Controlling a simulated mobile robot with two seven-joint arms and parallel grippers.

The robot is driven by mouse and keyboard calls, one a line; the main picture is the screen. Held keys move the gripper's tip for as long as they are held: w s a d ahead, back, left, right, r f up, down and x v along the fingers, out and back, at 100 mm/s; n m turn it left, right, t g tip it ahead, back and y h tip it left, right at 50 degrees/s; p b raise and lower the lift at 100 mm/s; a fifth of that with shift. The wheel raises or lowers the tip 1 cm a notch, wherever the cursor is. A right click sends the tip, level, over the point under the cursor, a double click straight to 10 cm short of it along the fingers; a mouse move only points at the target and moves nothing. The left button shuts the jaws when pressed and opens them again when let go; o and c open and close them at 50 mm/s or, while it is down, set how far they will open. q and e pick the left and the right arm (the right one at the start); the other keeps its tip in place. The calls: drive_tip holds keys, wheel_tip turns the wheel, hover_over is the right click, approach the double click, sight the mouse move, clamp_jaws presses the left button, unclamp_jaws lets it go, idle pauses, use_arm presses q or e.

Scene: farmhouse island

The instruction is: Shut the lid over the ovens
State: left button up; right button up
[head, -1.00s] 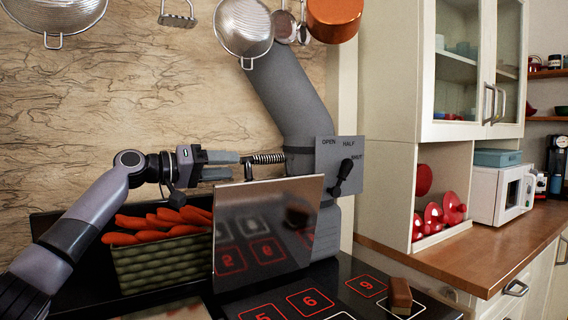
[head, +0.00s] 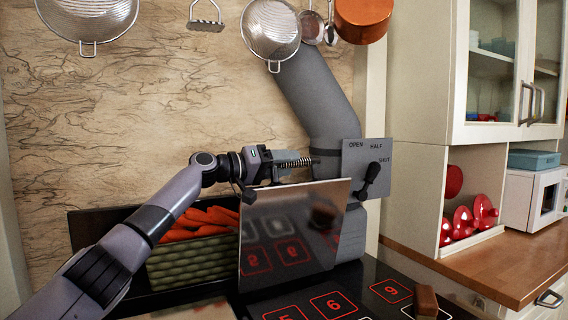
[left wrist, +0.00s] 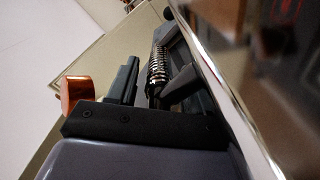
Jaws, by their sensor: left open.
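The lid (head: 290,240) stands raised and tilted over the black cooktop, its shiny face reflecting the red numbered squares. A coiled spring handle (head: 297,163) shows just above its top edge, and it also shows in the left wrist view (left wrist: 157,70). My left gripper (head: 285,168) is at the handle's left part, behind the lid's top edge. In the left wrist view its fingers (left wrist: 150,88) are apart, with the coil between them. Whether they touch the coil cannot be told. The lid's edge (left wrist: 225,95) runs close beside the gripper. My right gripper is out of view.
A green crate of carrots (head: 190,257) stands left of the lid, behind my left arm. A brown block (head: 426,301) lies on the cooktop (head: 370,275). A grey panel (head: 366,170) marked OPEN, HALF, SHUT has a black lever. Pans and strainers (head: 270,30) hang above.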

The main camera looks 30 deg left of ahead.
use_arm(q)
clamp_jaws()
drive_tip(key=shift+s+d+f+b, duration=0.1)
drive_tip(key=shift+d+f+b, duration=0.1)
drive_tip(key=shift+d+b, duration=0.1)
drive_tip(key=s+d+f+m+b, duration=0.2)
drive_tip(key=s+d+m+b, duration=0.1)
drive_tip(key=d, duration=0.3)
drive_tip(key=s+d+f+m+b, duration=0.2)
drive_tip(key=s+d+f+b, duration=0.1)
drive_tip(key=s+d, duration=0.2)
drive_tip(key=shift+d+m, duration=0.4)
drive_tip(key=shift+d, duration=0.7)
drive_tip(key=shift+f, duration=0.1)
unclamp_jaws()
drive_tip(key=shift+d, duration=0.1)
